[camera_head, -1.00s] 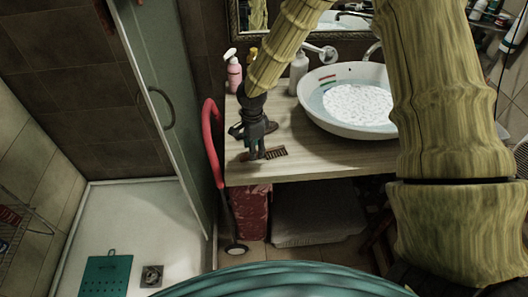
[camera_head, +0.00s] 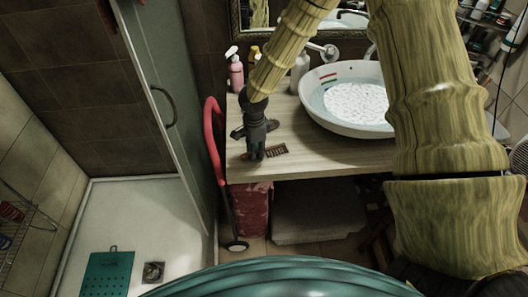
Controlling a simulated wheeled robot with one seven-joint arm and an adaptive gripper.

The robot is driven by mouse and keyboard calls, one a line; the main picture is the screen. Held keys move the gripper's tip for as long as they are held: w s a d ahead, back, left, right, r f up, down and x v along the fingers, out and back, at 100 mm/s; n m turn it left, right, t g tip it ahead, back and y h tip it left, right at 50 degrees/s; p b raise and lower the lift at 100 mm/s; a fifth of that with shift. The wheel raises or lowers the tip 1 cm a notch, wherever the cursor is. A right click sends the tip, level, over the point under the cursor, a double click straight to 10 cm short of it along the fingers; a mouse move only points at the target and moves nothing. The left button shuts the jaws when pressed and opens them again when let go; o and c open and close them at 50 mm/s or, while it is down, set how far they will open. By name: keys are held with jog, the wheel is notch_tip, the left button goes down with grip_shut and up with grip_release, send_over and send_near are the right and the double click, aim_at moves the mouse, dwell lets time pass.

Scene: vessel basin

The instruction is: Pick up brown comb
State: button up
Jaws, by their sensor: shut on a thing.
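The brown comb (camera_head: 277,150) is at the front left of the wooden counter, with its toothed end showing to the right of my gripper. My gripper (camera_head: 256,154) points down at the counter near its front edge. Its fingers are shut on the comb's left end, which they hide. I cannot tell whether the comb rests on the counter or is slightly raised.
A white basin (camera_head: 345,129) stands on the wooden counter (camera_head: 320,155) to the right. A pink spray bottle (camera_head: 236,74) and a white bottle (camera_head: 299,70) stand at the back. A red curved tube (camera_head: 212,130) runs beside the counter's left edge.

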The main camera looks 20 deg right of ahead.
jog(key=shift+r, duration=0.15)
jog(key=shift+r+b, duration=1.05)
jog(key=shift+r, duration=0.35)
jog(key=s+a+r+b, duration=0.1)
jog(key=s+b, duration=0.1)
jog(key=s, duration=0.5)
jog(key=s+a+b, duration=0.2)
jog(key=s+b, duration=0.1)
jog(key=s, duration=0.5)
jog(key=shift+s+a+r, duration=0.3)
jog(key=shift+r, duration=0.1)
